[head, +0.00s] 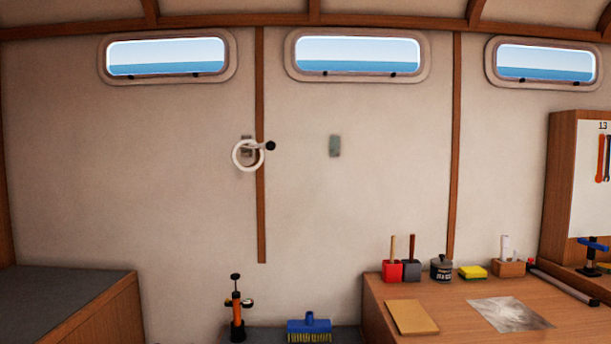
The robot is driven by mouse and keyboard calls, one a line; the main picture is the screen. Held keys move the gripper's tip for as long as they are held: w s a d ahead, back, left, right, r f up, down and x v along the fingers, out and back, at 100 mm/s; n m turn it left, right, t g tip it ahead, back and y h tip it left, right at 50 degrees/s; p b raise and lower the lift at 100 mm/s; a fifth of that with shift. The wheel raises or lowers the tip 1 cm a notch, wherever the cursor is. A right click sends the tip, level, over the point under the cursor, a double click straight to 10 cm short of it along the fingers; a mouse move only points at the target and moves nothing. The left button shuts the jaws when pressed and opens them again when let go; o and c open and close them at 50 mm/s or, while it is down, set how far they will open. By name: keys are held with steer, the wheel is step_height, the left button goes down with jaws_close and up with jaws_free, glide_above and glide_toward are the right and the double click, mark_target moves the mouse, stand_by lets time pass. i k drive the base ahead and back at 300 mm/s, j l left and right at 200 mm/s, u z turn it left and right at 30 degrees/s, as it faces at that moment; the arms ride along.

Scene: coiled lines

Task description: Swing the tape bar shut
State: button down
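A white ring, like a roll of tape (236,157), hangs on the cabin wall left of the middle, beside a vertical wooden strip. A small grey bracket (247,139) shows on the wall behind the ring's top. A short bar with a black knob (270,146) at its end sticks out to the right from the ring's upper right, across the wooden strip. The bar is small in view, and I cannot tell how it joins the bracket. My gripper is not in view.
A small grey-green plate (335,146) is on the wall to the right. Below stand an orange pump (237,314), a blue brush (309,325) and a wooden bench (460,318) with cups, a sponge and a card. The wall around the ring is clear.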

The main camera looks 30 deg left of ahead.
mark_target(270, 145)
steer(key=u, duration=1.35)
